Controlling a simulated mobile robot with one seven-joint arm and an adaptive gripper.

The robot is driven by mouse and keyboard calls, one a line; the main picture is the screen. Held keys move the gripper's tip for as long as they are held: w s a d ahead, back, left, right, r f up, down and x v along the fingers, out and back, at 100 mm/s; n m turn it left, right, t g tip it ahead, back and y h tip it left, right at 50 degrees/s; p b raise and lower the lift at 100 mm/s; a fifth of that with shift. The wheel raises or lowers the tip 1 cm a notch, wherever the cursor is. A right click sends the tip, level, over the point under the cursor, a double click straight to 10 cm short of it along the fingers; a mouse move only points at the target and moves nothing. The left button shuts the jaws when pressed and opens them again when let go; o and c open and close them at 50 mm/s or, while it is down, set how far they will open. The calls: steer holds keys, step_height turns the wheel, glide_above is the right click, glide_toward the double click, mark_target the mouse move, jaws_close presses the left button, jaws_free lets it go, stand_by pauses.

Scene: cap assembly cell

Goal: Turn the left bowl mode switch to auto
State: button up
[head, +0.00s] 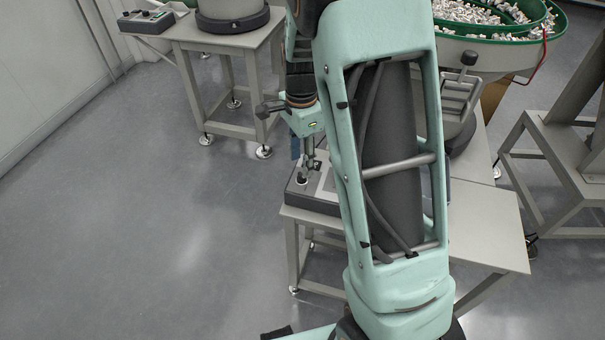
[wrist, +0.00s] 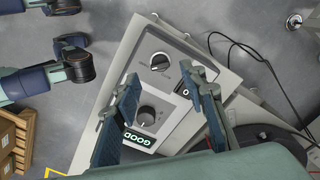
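A grey control box (head: 318,204) stands on a small table below my gripper (head: 309,170). The wrist view shows its panel (wrist: 182,122) with a black rotary switch (wrist: 159,62), a round dial (wrist: 147,115), a small black-and-white switch and a lit display reading GOOD (wrist: 140,140). The rotary switch lies just beyond the fingertips of my gripper (wrist: 160,80). The fingers are spread apart with nothing between them, over the panel. I cannot read the labels around the rotary switch. My arm hides part of the box in the head view.
Another control box (head: 146,21) sits on a table at the upper left beside a bowl feeder base (head: 232,18). A green-rimmed bowl (head: 490,36) full of small parts is at the upper right. Black cables (wrist: 262,62) run beside the panel. Floor at left is clear.

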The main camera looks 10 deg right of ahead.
mark_target(302, 178)
step_height(302, 178, down, 5)
steer(key=shift+f+b, duration=0.1)
steer(key=shift+b, duration=0.35)
jaws_close()
